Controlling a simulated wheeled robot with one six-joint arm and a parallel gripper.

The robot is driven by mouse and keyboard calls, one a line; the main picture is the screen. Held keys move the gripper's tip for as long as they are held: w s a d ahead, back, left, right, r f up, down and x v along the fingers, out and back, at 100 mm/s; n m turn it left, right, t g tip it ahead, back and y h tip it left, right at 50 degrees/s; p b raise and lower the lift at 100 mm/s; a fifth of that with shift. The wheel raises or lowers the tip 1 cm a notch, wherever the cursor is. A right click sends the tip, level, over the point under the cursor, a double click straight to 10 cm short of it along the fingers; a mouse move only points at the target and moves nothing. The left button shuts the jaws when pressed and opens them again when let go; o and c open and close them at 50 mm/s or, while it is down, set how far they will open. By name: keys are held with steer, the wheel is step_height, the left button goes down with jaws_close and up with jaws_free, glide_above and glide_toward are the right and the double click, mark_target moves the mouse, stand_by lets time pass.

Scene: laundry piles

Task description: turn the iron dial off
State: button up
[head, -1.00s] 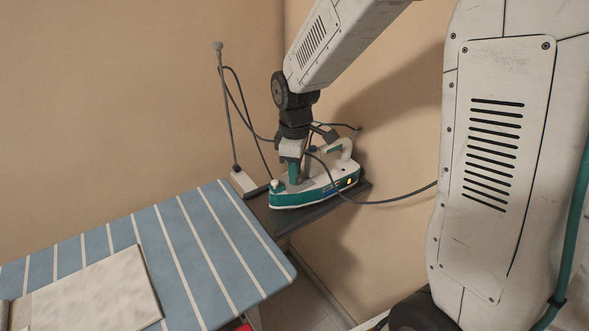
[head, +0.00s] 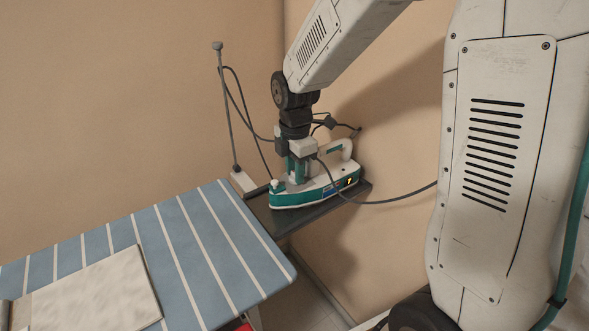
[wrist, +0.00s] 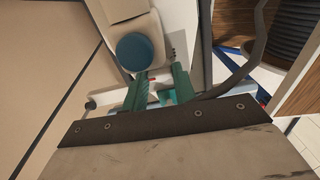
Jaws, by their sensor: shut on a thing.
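The iron (head: 312,192), white with a teal lower band, stands on a dark rest plate at the end of the ironing board. A small yellow light shows at its right end. My gripper (head: 298,178) points down onto the iron's top, in front of its raised handle (head: 347,150). Its teal fingers are shut on a small part there, likely the dial, which the fingers hide in the head view. The wrist view shows both fingers (wrist: 160,80) against the white iron body, beside a round blue end (wrist: 137,52). The dial's setting cannot be read.
The blue striped ironing board (head: 195,235) carries a folded pale cloth (head: 95,295) at lower left. A thin cord post (head: 228,110) rises behind the rest plate (head: 285,220). Walls stand close behind.

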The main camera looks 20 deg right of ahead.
steer(key=shift+n, duration=0.3)
steer(key=o, duration=1)
steer(key=shift+c, duration=0.2)
step_height(320, 180, up, 8)
steer(key=shift+f, duration=0.1)
